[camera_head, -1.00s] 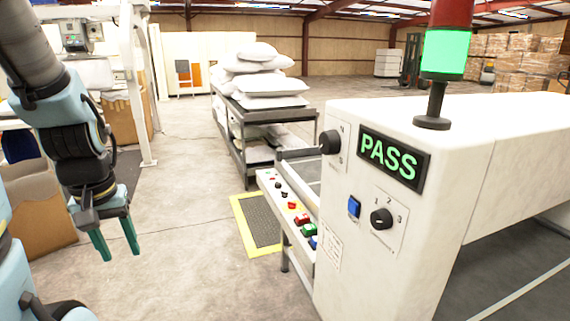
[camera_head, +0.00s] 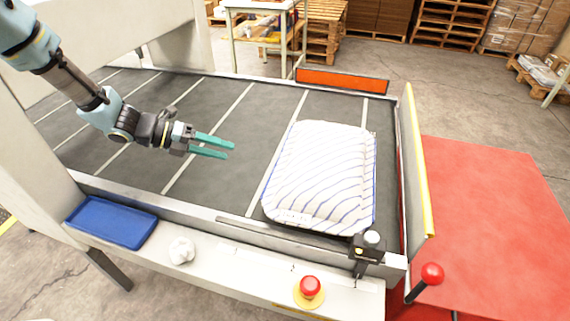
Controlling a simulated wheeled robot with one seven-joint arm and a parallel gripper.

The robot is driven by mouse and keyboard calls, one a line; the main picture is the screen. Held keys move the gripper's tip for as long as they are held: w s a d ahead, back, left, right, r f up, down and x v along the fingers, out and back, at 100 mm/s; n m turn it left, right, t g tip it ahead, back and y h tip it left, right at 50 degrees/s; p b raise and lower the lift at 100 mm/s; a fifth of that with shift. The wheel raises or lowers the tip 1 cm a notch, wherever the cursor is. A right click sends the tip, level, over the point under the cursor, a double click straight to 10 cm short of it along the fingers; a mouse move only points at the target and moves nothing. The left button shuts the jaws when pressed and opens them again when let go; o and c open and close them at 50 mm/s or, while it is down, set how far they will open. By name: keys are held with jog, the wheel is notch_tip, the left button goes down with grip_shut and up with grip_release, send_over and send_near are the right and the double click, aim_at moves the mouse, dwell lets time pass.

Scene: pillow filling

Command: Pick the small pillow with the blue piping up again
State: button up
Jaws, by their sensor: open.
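The small pillow (camera_head: 318,177) is white with wavy blue stripes and blue piping along its edge. It lies flat on the dark conveyor belt (camera_head: 228,122), towards the belt's right end. My gripper (camera_head: 232,149) is to the left of the pillow and apart from it. Its two green fingers are parallel, open and empty, and point right towards the pillow. Nothing hides the pillow's top.
An orange stop bar (camera_head: 342,80) and a yellow-edged end plate (camera_head: 416,165) bound the belt. The front ledge holds a blue tray (camera_head: 112,222), a white crumpled lump (camera_head: 181,250) and a red button (camera_head: 309,286). A red mat (camera_head: 490,215) lies at right.

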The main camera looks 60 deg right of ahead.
aim_at(280, 157)
jog(key=s+d+f+n+b, duration=0.1)
jog(key=s+d+f+b, duration=0.1)
jog(key=d, duration=0.1)
jog(key=s+d+f+n+h+b, duration=0.1)
jog(key=s+d+f+b, duration=0.1)
jog(key=d, duration=0.1)
jog(key=s+d+f+n+g+b, duration=0.1)
jog(key=s+d+f+b, duration=0.1)
jog(key=d, duration=0.1)
jog(key=shift+s+d+f+n+h, duration=0.3)
jog(key=shift+s+n, duration=0.05)
jog(key=shift+n, duration=0.05)
jog(key=x, duration=0.2)
jog(key=shift+s+d, duration=0.2)
jog(key=shift+d, duration=0.05)
jog(key=shift+b+x, duration=0.3)
jog(key=shift+x, duration=0.8)
jog(key=shift+s, duration=0.1)
grip_shut()
jog(key=shift+w, duration=0.2)
